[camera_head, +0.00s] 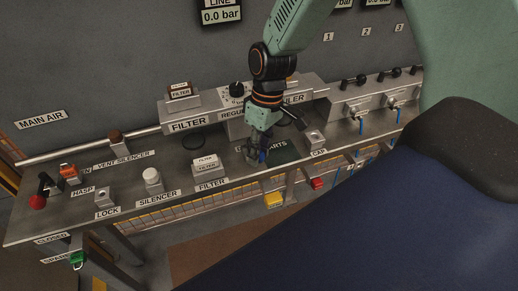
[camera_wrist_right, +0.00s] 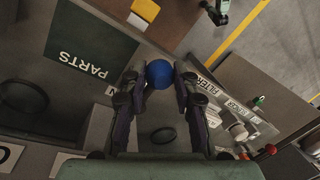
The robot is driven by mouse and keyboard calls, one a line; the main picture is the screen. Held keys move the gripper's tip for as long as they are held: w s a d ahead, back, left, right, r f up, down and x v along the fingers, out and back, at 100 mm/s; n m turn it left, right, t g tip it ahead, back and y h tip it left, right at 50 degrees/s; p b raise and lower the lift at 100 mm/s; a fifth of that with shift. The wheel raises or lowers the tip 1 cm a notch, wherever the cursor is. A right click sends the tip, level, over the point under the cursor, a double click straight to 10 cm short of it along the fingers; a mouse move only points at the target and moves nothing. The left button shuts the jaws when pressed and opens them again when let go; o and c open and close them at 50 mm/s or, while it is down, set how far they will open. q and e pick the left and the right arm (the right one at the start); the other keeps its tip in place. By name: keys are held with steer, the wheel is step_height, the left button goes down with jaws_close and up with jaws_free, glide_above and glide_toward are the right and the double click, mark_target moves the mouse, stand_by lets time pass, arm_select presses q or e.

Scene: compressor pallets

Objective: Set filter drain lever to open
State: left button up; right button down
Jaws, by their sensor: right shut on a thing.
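My right gripper (camera_head: 257,154) reaches down to the bench by the dark PARTS mat. In the right wrist view its two fingers (camera_wrist_right: 158,80) are shut on a round blue knob (camera_wrist_right: 159,74), which sits between the fingertips. A bit of the blue knob (camera_head: 262,155) also shows at the fingertips in the head view. Its stem is hidden, so I cannot tell the lever's angle. The filter housing (camera_head: 188,124) with its FILTER label stands behind, left of the gripper. My left gripper is not clearly seen.
The bench (camera_head: 130,186) holds a red-knobbed lever (camera_head: 38,201), a lock block (camera_head: 105,196), a silencer (camera_head: 152,180) and a spare filter box (camera_head: 206,165). A cap block (camera_head: 315,140) stands right of the gripper.

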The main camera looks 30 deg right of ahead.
steer(key=n+p, duration=0.1)
steer(key=d+n+p, duration=0.1)
steer(key=n, duration=0.1)
steer(key=shift+d+r+g, duration=0.1)
steer(key=shift+d+g, duration=0.15)
steer(key=shift+g, duration=0.05)
steer(key=n, duration=0.1)
steer(key=d+n+p, duration=0.1)
steer(key=n, duration=0.1)
steer(key=n+h, duration=0.1)
steer(key=shift+w+d+n+g+p, duration=0.3)
steer(key=shift+w+d+n+p, duration=0.05)
steer(key=shift+d+n, duration=0.05)
steer(key=n, duration=0.2)
steer(key=w+d+n+p, duration=0.1)
steer(key=n, duration=0.1)
steer(key=shift+w+d+n+h, duration=0.2)
steer(key=shift+n+h, duration=0.1)
steer(key=shift+h, duration=0.1)
steer(key=shift+w+d+n+h+p, duration=0.2)
steer(key=shift+w+n, duration=0.1)
steer(key=shift+n, duration=0.5)
steer(key=shift+w+d+n+h+p, duration=0.1)
steer(key=shift+w+n+p, duration=0.2)
steer(key=shift+n, duration=0.5)
steer(key=shift+w+d+n+h+p, duration=0.1)
steer(key=shift+w+n, duration=0.25)
steer(key=shift+n, duration=0.45)
steer(key=c, duration=1)
jaws_free()
